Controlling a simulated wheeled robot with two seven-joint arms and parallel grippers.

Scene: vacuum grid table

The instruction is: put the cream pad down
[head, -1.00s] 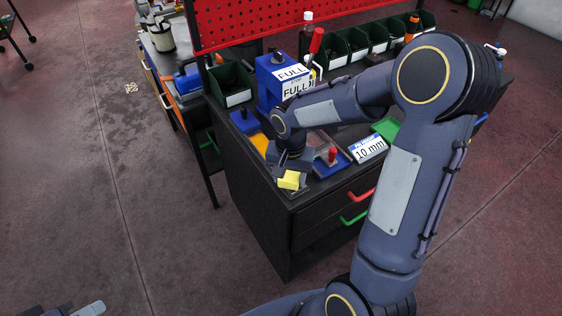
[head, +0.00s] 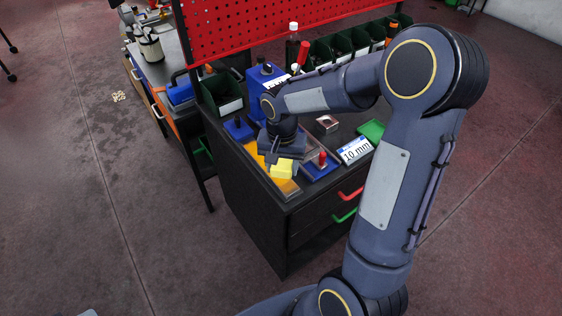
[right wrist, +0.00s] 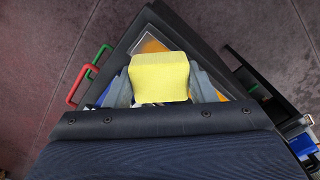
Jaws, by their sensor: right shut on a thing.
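The cream pad (head: 283,169) looks pale yellow and block-shaped. My right gripper (head: 281,160) is shut on it, over the front left part of the dark cabinet top (head: 290,207). In the right wrist view the pad (right wrist: 159,77) sits between the two grey fingers and hides what is directly behind it. An orange panel with a pale frame (head: 284,188) lies below the pad; I cannot tell whether the pad touches it. Only a grey sliver, probably of my left gripper (head: 88,313), shows at the bottom left edge.
A blue tray with a red-handled piece (head: 322,167) lies just right of the pad. Beyond are a "10 mm" label (head: 355,151), a green tray (head: 371,131), a small metal box (head: 327,124) and dark green bins (head: 221,95). A blue piece (head: 239,128) lies at left.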

